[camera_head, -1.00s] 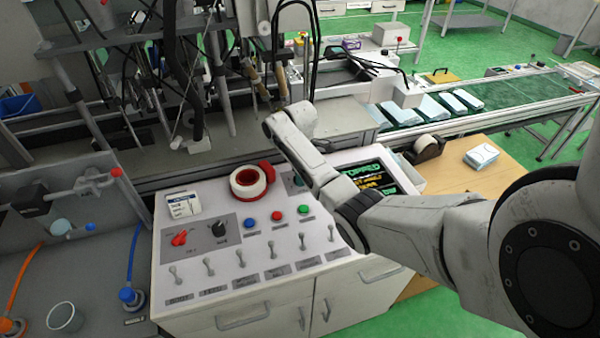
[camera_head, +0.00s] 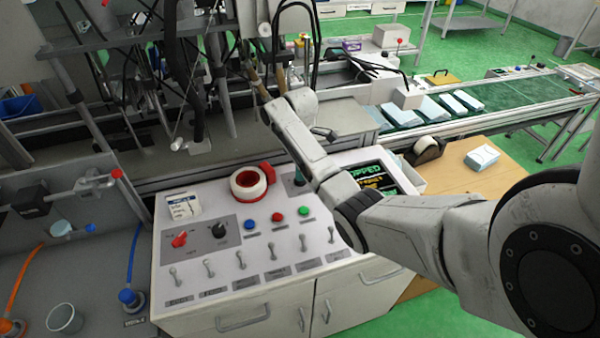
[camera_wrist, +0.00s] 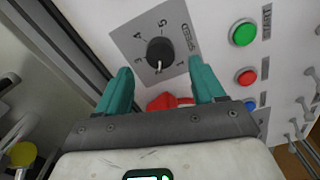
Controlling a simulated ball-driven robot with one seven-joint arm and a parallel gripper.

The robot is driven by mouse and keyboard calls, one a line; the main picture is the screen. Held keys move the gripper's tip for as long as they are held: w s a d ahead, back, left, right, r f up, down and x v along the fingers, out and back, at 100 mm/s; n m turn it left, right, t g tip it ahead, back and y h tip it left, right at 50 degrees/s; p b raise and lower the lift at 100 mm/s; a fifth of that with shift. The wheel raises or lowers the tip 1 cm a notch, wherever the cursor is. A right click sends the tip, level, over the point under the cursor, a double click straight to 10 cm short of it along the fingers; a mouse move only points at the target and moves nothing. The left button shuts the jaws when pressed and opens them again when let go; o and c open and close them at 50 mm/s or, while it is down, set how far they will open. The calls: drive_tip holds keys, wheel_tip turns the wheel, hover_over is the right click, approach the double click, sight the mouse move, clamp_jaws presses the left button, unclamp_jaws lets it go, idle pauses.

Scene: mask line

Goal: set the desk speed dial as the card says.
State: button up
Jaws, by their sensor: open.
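The speed dial (camera_wrist: 160,52) is a black round knob on a grey numbered plate in the wrist view. Its white mark seems to point down, near the 2. My gripper (camera_wrist: 160,70) is open and empty, its teal fingers apart on either side, just below the knob in the picture. I cannot tell the height above it. In the head view a teal finger (camera_head: 298,176) shows behind the green button; my arm hides most of the gripper and the dial. A white card (camera_head: 182,207) with a blue header stands at the back left of the desk; its writing is too small to read.
Blue, red and green (camera_head: 305,211) buttons, a red knob (camera_head: 180,240), a black knob (camera_head: 219,230) and several toggle levers (camera_head: 270,253) share the panel. A screen (camera_head: 372,180) is partly hidden.

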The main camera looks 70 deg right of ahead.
wheel_tip(320, 180, up, 6)
drive_tip(key=shift+r, duration=0.25)
drive_tip(key=shift+f, duration=0.1)
idle(0.6)
